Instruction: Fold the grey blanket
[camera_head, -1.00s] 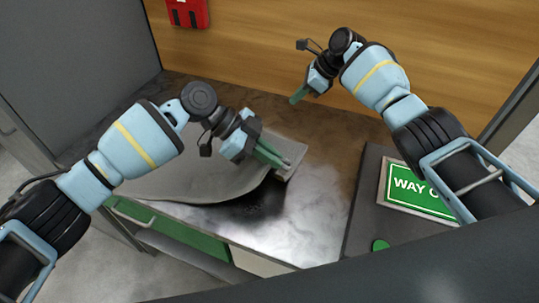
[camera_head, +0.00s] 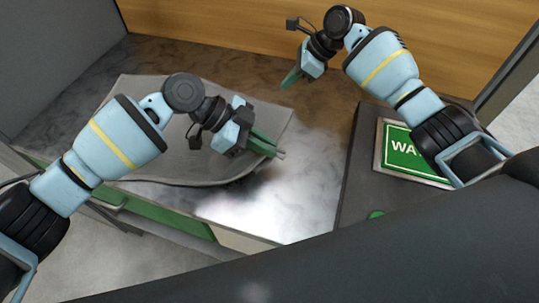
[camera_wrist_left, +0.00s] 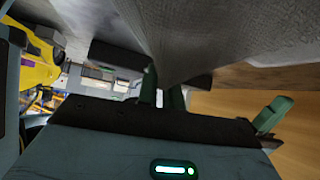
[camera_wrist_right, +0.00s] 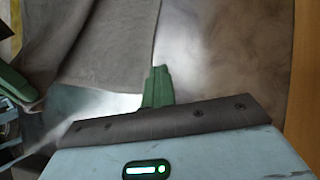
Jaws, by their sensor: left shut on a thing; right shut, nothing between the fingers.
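The grey blanket (camera_head: 140,95) lies on the countertop at left centre in the head view. Its near right edge is raised at my left gripper (camera_head: 268,147). My left gripper is shut on the blanket, which hangs close at the fingers in the left wrist view (camera_wrist_left: 200,35). The arm hides part of the blanket. My right gripper (camera_head: 291,78) is shut and empty, beyond the blanket's far right corner and apart from it. The right wrist view shows its closed green fingers (camera_wrist_right: 157,87) with the blanket (camera_wrist_right: 105,40) beyond.
The countertop (camera_head: 315,150) is bare to the right of the blanket. A dark panel (camera_head: 357,180) with a green sign (camera_head: 405,155) and a green button (camera_head: 376,214) stands at the right. A wooden wall (camera_head: 220,20) closes the back and a grey partition (camera_head: 50,60) the left.

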